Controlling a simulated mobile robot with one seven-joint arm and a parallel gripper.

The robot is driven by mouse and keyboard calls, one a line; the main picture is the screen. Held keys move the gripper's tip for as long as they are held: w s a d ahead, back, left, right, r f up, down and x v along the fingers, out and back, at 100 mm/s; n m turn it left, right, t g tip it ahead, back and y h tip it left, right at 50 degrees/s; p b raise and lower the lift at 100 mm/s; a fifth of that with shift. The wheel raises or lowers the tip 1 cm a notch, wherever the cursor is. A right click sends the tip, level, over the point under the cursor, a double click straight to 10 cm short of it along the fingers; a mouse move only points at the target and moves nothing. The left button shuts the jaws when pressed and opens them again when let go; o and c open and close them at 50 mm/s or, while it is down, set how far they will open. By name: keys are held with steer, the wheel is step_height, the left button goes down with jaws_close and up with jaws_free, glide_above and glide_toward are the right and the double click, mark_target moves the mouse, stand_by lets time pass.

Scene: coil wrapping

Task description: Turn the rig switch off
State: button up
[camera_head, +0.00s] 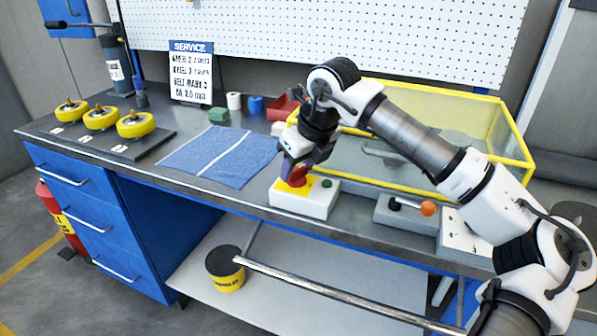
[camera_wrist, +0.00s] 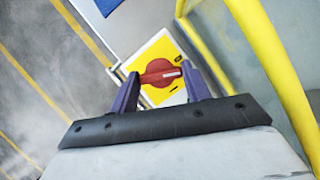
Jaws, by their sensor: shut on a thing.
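The rig switch is a red rotary knob (camera_wrist: 161,73) on a yellow plate (camera_wrist: 165,47), set in a white box (camera_head: 305,201) with a green button (camera_head: 326,183) on its top. The box sits near the front edge of the bench. My gripper (camera_wrist: 161,80) is shut on the red knob, one purple finger on each side of it. In the head view my gripper (camera_head: 297,168) comes down over the box from above and partly hides the knob (camera_head: 297,177).
A yellow-framed clear enclosure (camera_head: 440,95) stands right behind the box. A grey unit with an orange-knobbed lever (camera_head: 428,208) is to the right. A blue cloth (camera_head: 222,157) lies to the left, with several yellow wheels (camera_head: 135,125) beyond it.

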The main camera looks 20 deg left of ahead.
steer(key=n+g, duration=0.1)
steer(key=n, duration=0.1)
steer(key=n+g, duration=0.1)
steer(key=n, duration=0.2)
steer(key=shift+w+y, duration=0.15)
steer(key=shift+y, duration=0.15)
stand_by(0.4)
steer(key=o, duration=1)
steer(key=v, duration=1.4)
steer(key=shift+b, duration=0.3)
steer(key=shift+a, duration=0.1)
